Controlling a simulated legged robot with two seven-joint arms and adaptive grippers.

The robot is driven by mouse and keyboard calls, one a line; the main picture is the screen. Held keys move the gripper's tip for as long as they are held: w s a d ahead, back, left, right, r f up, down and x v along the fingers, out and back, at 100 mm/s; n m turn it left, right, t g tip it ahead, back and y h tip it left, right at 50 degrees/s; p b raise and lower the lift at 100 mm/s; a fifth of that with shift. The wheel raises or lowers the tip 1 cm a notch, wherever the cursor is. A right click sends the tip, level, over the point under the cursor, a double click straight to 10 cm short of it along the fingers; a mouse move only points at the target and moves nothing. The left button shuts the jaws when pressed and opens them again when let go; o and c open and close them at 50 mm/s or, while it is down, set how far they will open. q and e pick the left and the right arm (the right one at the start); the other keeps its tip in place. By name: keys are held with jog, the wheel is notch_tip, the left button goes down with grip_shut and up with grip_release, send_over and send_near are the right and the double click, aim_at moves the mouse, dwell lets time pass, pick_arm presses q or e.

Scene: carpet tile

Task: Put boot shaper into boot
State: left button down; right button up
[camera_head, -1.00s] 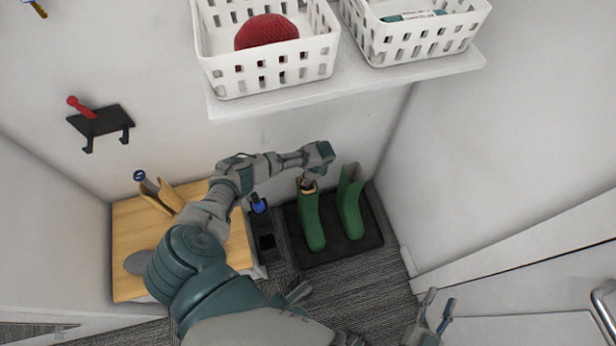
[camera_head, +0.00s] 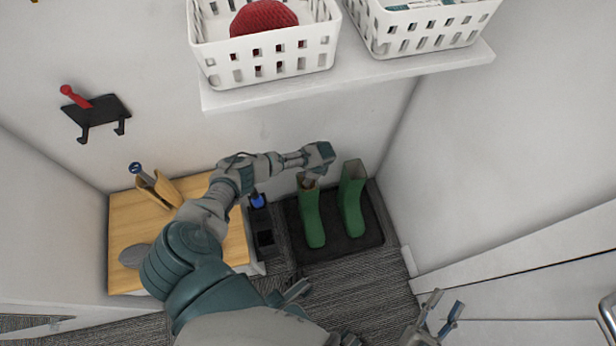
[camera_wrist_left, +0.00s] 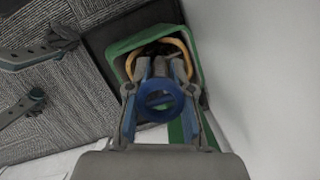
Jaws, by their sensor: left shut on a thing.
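Two green boots stand upright on a dark tray (camera_head: 368,238): the left boot (camera_head: 311,222) and the right boot (camera_head: 352,212). My left gripper (camera_head: 310,180) is over the top of the left boot. In the left wrist view my left gripper (camera_wrist_left: 160,72) is shut on a boot shaper with a blue round end (camera_wrist_left: 159,100). The shaper's tan wooden part (camera_wrist_left: 176,46) is inside the green boot opening (camera_wrist_left: 122,47); its lower part is hidden. Another tan boot shaper (camera_head: 160,188) with a blue end lies on the wooden bench (camera_head: 126,220). My right gripper (camera_head: 441,312) is open and empty at lower right.
A white shelf (camera_head: 350,80) with two white baskets (camera_head: 265,65) hangs above the boots. A black wall rack (camera_head: 98,112) with a red item is at left. A black holder (camera_head: 264,238) with a blue item stands between bench and tray. Walls close in at right.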

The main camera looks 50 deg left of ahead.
pick_arm(q)
jog(key=c, duration=1)
grip_release()
jog(key=shift+o, duration=0.2)
jog(key=shift+w+d+r, duration=0.1)
jog(key=shift+w+r, duration=0.05)
jog(key=shift+r, duration=0.25)
jog(key=v, duration=1.1)
